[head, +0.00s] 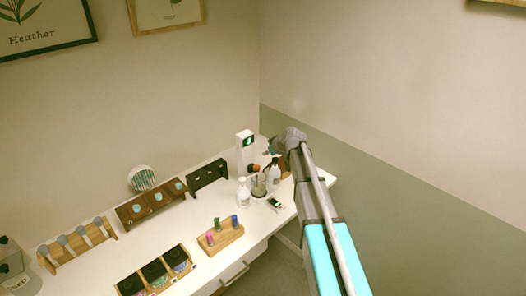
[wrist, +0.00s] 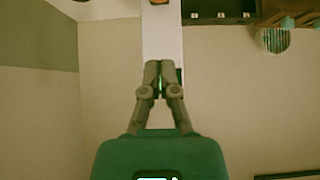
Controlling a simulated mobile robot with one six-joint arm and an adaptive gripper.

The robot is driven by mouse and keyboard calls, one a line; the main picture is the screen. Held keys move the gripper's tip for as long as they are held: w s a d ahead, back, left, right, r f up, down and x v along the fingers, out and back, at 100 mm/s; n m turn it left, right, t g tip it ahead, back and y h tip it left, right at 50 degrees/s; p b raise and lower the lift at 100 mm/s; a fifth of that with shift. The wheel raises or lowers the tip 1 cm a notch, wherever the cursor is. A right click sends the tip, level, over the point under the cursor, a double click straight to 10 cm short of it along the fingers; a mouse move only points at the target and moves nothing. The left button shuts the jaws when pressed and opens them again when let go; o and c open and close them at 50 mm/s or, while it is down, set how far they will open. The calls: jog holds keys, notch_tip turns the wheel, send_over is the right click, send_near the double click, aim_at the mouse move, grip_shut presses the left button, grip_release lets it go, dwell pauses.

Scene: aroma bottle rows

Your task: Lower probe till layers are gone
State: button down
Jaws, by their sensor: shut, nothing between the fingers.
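A white upright device (head: 245,145) with a small green display stands at the back right of the white table. An orange knob (head: 253,168) shows low on its side. A glass vessel (head: 258,186) stands below it; its contents and any layers are too small to tell, and I cannot make out the probe. My gripper (head: 269,149) is beside the device's upper part, to its right. In the wrist view my gripper (wrist: 158,66) is shut and empty in front of the white column (wrist: 163,35); I cannot tell whether it touches. A green glow shows between the fingers.
White bottles (head: 243,192) and a dark-labelled bottle (head: 274,176) stand close to the vessel. A small wooden block (head: 222,239) holds coloured vials. Dark and brown racks (head: 150,206) line the table's back. Black boxes (head: 155,272) are at the front.

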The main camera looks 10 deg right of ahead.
jog(key=shift+p+v, duration=0.7)
jog(key=shift+v, duration=0.7)
jog(key=s+d+f+m+g+h+b, duration=0.1)
jog(key=s+f+b, duration=0.4)
jog(key=s, duration=1.1)
jog(key=s+d+f+m+g+h+b, duration=0.1)
jog(key=s+f+m+g+h+b, duration=0.3)
jog(key=s+f, duration=0.6)
jog(key=s+m+g+b, duration=0.1)
jog(key=s+m+g, duration=0.1)
jog(key=s, duration=0.5)
jog(key=shift+f, duration=0.4)
